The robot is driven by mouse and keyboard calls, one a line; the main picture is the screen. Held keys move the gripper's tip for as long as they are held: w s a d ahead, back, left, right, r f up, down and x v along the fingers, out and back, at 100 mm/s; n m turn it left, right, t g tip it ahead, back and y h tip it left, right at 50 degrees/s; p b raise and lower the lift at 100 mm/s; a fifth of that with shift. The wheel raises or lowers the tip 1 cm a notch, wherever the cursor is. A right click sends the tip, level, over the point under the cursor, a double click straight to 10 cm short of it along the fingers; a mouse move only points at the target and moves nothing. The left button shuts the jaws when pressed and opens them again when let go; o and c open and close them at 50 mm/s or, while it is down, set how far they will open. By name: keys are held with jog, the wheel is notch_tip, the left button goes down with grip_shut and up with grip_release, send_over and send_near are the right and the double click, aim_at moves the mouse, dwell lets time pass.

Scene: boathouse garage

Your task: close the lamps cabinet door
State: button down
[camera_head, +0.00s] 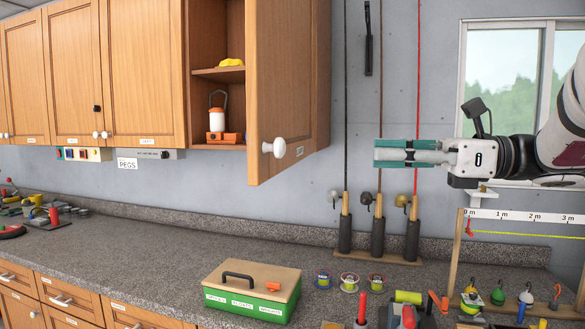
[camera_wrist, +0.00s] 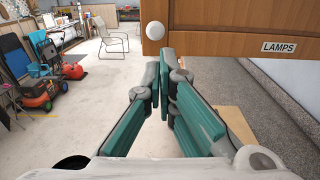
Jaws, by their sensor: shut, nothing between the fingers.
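The lamps cabinet door (camera_head: 290,75) is a wooden panel that stands open, jutting out from the upper cabinet. Its white round knob (camera_head: 280,148) is near the lower corner. In the wrist view, the door's outer face (camera_wrist: 215,18) fills the upper right, with the LAMPS label (camera_wrist: 280,47) and the knob (camera_wrist: 155,30). My gripper (camera_head: 378,153) is to the right of the door in the head view, with its teal fingers shut and empty, pointing left. In the wrist view, the fingertips (camera_wrist: 159,66) show just below the knob; I cannot tell whether they touch the door.
The open cabinet holds a lantern (camera_head: 217,112) and a yellow item (camera_head: 231,62). Fishing rods (camera_head: 377,225) stand upright in a rack behind my gripper. A green toolbox (camera_head: 250,290) and small tackle sit on the counter (camera_head: 150,245). Open floor (camera_wrist: 100,90) lies ahead in the wrist view.

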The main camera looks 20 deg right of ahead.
aim_at(285, 151)
jog(key=p+x, duration=0.3)
jog(key=x, duration=0.9)
jog(key=shift+a+r+p, duration=0.15)
jog(key=shift+a+p, duration=0.15)
jog(key=shift+p, duration=0.1)
jog(key=shift+w+a, duration=0.4)
jog(key=shift+a, duration=0.15)
jog(key=shift+a, duration=0.1)
